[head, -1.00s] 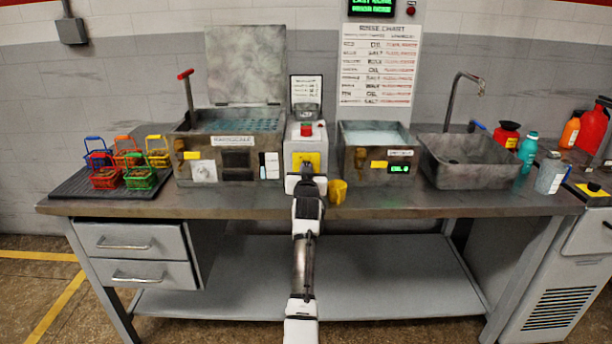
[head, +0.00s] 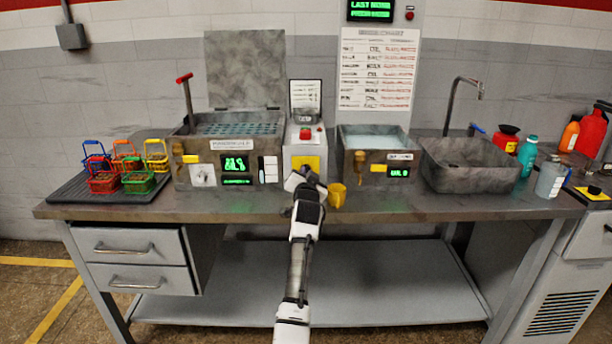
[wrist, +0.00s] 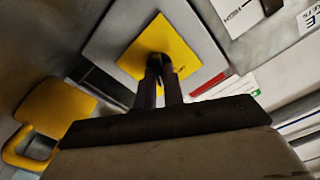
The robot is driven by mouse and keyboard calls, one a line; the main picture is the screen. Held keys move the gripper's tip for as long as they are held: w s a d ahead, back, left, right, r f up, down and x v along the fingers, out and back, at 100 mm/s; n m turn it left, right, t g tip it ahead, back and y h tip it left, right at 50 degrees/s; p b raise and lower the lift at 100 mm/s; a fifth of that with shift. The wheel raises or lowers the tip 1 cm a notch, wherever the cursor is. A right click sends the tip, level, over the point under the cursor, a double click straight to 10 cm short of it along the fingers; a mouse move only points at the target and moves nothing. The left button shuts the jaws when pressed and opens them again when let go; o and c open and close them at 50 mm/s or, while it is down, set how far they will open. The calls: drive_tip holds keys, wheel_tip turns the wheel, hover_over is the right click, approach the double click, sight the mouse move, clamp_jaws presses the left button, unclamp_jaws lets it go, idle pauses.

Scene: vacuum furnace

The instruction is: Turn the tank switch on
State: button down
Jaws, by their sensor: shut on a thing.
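The tank switch sits on a yellow plate (head: 316,164) on the front of the grey control box between the two tanks. The plate also shows in the wrist view (wrist: 185,55). My gripper (wrist: 160,62) has its fingers close together at the middle of the plate, shut on the dark switch knob, which they mostly hide. In the head view my gripper (head: 304,180) is in front of the box and looks tilted. The left tank (head: 186,150) has a lit green display (head: 236,164).
A yellow mug (head: 337,194) stands just right of my gripper, near the counter edge. The right tank (head: 349,165) has a small lit display. A red button (head: 305,133) tops the control box. Coloured baskets stand on a black mat (head: 75,191) at the left.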

drive_tip(key=c, duration=1.5)
unclamp_jaws()
drive_tip(key=s+b, duration=0.3)
drive_tip(key=s, duration=1)
drive_tip(key=shift+s, duration=0.4)
